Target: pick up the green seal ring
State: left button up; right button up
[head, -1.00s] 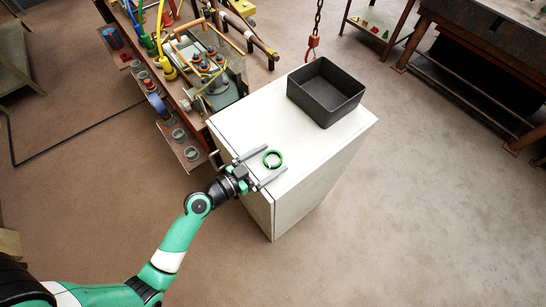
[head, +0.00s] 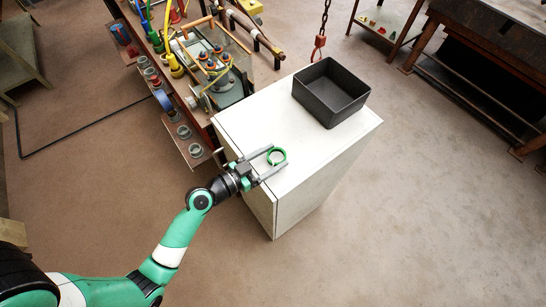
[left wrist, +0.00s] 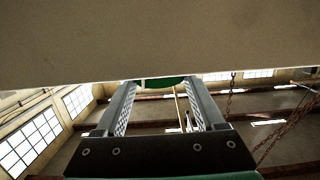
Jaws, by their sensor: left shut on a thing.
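The green seal ring (head: 277,156) is on the white cabinet top (head: 300,150), near its left front part. My left gripper (head: 275,160) reaches in from the lower left, and its two fingers are closed on the ring from both sides. In the left wrist view the green seal ring (left wrist: 160,82) shows as a green arc between the fingertips of the left gripper (left wrist: 160,88). Most of the ring is hidden there behind the pale surface edge. I cannot tell whether the ring touches the cabinet top. My right gripper is not in view.
A black open bin (head: 331,92) stands at the back of the cabinet top. A red hook on a chain (head: 319,44) hangs behind it. A cluttered bench with pipes and valves (head: 205,70) stands close on the left. The cabinet top's front right is clear.

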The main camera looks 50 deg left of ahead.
pick_arm(q)
jog(key=s+d+r+p, duration=0.4)
jog(key=s+d+r, duration=0.2)
jog(key=s+r, duration=0.6)
jog(key=shift+s, duration=0.3)
jog(key=y, duration=0.1)
send_over(272, 190)
jog(key=shift+n, duration=0.4)
notch_tip(272, 190, down, 7)
jog(key=shift+f, duration=0.1)
notch_tip(272, 190, up, 13)
jog(key=s+p, duration=0.1)
jog(key=p, duration=1.9)
jog(key=shift+s, duration=0.35)
